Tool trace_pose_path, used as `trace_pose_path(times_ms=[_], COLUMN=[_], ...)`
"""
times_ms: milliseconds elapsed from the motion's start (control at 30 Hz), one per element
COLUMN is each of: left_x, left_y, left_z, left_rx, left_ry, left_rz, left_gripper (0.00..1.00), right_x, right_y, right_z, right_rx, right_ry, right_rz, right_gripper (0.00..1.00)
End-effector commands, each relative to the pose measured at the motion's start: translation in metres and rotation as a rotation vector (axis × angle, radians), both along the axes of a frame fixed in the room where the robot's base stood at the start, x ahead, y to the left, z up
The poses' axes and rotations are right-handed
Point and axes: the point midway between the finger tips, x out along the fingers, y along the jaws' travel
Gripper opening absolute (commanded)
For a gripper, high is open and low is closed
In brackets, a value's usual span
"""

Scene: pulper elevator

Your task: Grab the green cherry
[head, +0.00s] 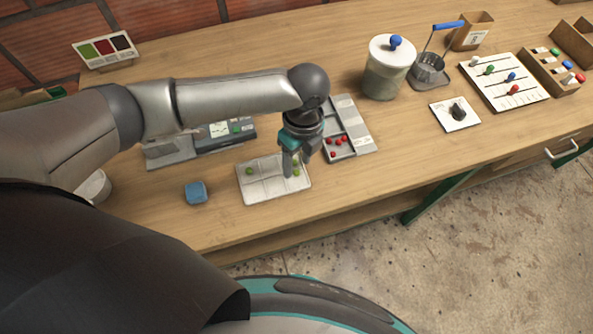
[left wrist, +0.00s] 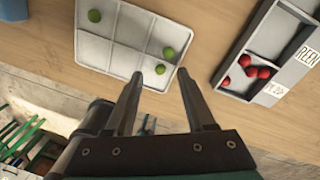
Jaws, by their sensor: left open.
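Three green cherries show in the left wrist view, on a white divided tray (head: 262,190). One cherry (left wrist: 160,69) is just ahead of the fingertips and roughly between them. Another (left wrist: 168,52) is a little beyond it, and the third (left wrist: 94,15) is at the far left of the tray. In the head view, a green cherry (head: 249,171) lies at the tray's left, and others (head: 296,172) lie at its right, beside the gripper. My left gripper (left wrist: 160,76) is open and empty, pointing down over the tray's right part. My right gripper is not in view.
A grey sorting tray (head: 362,132) with several red cherries (head: 336,147) stands right of the white tray. A blue block (head: 195,192) lies to its left. A grey machine (head: 225,134) stands behind. A lidded jar (head: 385,75) stands farther right. The table's front edge is close to the white tray.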

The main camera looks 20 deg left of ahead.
Motion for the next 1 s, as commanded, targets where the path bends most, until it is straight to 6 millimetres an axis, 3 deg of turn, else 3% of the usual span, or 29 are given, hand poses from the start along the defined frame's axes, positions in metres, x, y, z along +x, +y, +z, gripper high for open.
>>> trace_pose_path(times_ms=[100,333,400,800,1000], left_x=[-0.001,-0.003,-0.004,-0.006,-0.006], left_y=[0.001,0.002,0.002,0.004,0.005], left_z=[-0.018,-0.022,-0.022,-0.024,-0.024], left_rx=[0.001,0.003,0.004,0.010,0.011], left_ry=[0.001,0.003,0.005,0.013,0.014], left_rz=[0.001,-0.001,-0.001,0.001,0.002], left_gripper=[0.55,0.55,0.43,0.00,0.00], right_x=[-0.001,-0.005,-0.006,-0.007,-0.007], right_y=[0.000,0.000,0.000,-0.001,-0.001], right_z=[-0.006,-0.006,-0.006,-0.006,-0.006], right_rx=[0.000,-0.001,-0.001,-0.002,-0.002], right_ry=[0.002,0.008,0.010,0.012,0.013], right_rz=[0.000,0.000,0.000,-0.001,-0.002], right_gripper=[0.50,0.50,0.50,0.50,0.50])
